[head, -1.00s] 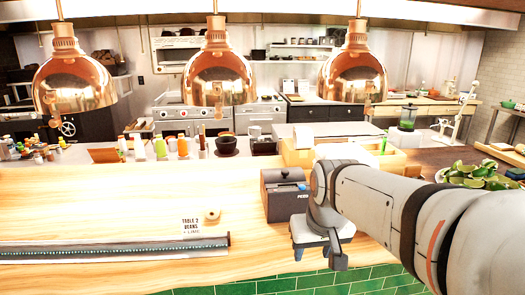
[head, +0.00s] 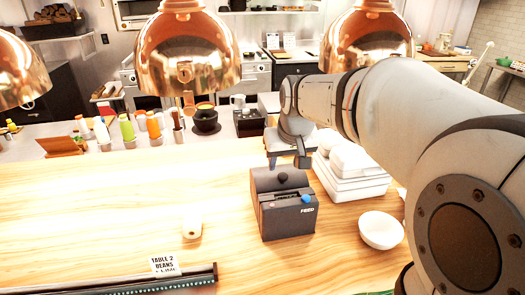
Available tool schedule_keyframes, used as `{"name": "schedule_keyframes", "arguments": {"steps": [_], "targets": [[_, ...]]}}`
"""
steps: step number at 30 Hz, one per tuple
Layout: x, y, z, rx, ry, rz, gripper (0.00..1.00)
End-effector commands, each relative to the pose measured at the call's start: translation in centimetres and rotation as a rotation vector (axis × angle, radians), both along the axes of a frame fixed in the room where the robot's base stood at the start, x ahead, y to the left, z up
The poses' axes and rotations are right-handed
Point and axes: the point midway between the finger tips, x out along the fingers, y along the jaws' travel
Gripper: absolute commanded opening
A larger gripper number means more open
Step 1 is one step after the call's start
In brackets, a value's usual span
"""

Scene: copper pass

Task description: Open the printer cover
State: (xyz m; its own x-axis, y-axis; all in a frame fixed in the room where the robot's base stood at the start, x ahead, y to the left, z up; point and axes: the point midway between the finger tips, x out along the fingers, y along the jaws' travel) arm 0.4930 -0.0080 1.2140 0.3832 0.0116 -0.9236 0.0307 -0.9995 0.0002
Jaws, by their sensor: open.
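The printer (head: 288,222) is a dark box on the wooden counter, with a blue button and the word FEED on its front right. Its dark cover (head: 266,182) forms the rear top and carries a round black knob (head: 283,177). The cover looks down, though I cannot tell whether it is fully closed. My gripper (head: 288,162) is open and empty, pointing down. It appears just above and beyond the knob in the picture, apart from it. Its wrist hides part of the counter behind.
A paper roll (head: 191,229) stands left of the printer, near a paper slip (head: 164,265) and a long dark rail (head: 150,284). White stacked boxes (head: 350,172) and a white bowl (head: 381,230) stand to the right. Copper lamps (head: 185,55) hang above. The counter's left is clear.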

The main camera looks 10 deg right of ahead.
Motion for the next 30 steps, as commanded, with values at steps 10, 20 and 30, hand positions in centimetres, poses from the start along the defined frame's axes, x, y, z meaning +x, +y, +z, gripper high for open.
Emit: {"name": "schedule_keyframes", "arguments": {"steps": [10, 20, 30], "targets": [[1.8, -1.0, -4.5, 0.0, 0.003, -0.022, 0.46], [2.1, -1.2, -5.1, 0.0, 0.0, -0.027, 0.46], [2.1, -1.2, -5.1, 0.0, 0.0, -0.027, 0.21]]}}
